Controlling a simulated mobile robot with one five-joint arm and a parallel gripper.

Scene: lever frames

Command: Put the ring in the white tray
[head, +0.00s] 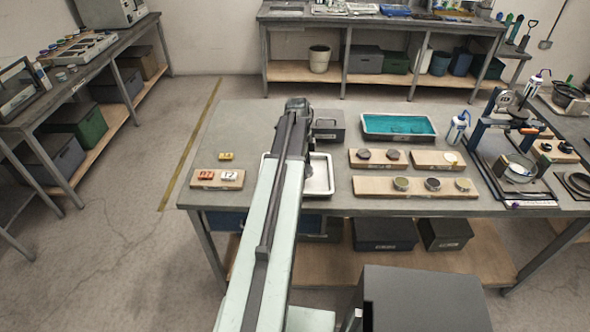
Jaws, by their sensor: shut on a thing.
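The white tray (319,184) lies on the middle table, partly hidden behind my arm; its right part shows and looks empty. My gripper (297,104) is at the far end of my arm, seen from behind, beyond the tray in the picture. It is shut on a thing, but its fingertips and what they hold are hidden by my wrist. I cannot make out the ring for sure. Several small round pieces sit on the wooden boards right of the tray, some grey (432,184) and one pale (450,157); I cannot tell whether any is a ring.
A grey box (328,125) stands just right of my gripper. A teal-lined tray (399,126) and a white bottle (457,127) are at the back right. A board with small labelled blocks (218,179) and a yellow block (227,156) lie left. The table's back left is clear.

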